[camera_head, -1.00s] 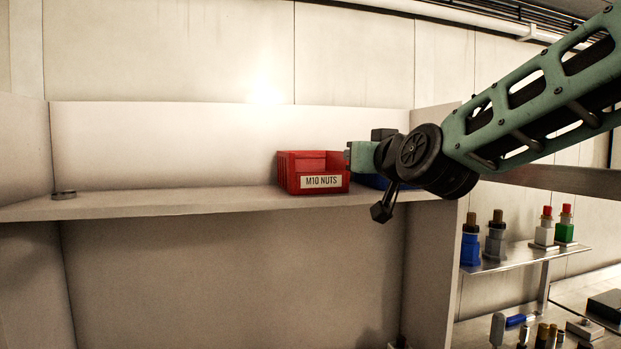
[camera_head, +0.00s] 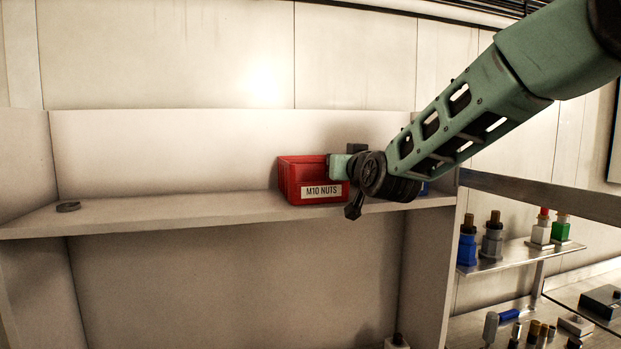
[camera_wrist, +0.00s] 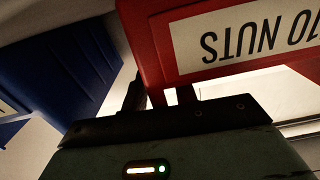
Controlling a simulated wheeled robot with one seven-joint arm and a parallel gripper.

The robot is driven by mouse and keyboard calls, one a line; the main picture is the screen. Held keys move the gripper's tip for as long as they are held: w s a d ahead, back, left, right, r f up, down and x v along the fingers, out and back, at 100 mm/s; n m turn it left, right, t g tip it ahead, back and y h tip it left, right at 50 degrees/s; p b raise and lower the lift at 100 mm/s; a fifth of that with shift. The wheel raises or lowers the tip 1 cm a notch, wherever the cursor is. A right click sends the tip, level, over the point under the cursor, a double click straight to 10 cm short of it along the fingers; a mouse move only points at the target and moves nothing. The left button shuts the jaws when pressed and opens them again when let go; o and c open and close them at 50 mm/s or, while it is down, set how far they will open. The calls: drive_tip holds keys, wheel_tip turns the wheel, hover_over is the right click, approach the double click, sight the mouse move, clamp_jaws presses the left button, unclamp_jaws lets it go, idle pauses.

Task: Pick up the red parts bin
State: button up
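The red parts bin (camera_head: 299,180), labelled "M10 NUTS", sits upright on the shelf right of its middle. In the wrist view the bin (camera_wrist: 152,45) fills the upper right, its label upside down and very close. My gripper (camera_head: 335,168) is at the bin's right side in the head view, its fingers hidden there. In the wrist view my gripper (camera_wrist: 161,92) has two dark fingers apart, with a lower edge of the bin reaching between them and a bright gap beside it. Contact cannot be told.
A blue bin (camera_wrist: 60,60) stands close beside the red one, mostly hidden behind my wrist in the head view. A dark ring (camera_head: 68,206) lies at the left of the shelf (camera_head: 180,210). The shelf between is clear. Bottles (camera_head: 492,236) stand on a lower right rack.

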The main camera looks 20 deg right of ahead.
clamp_jaws()
idle(1.4)
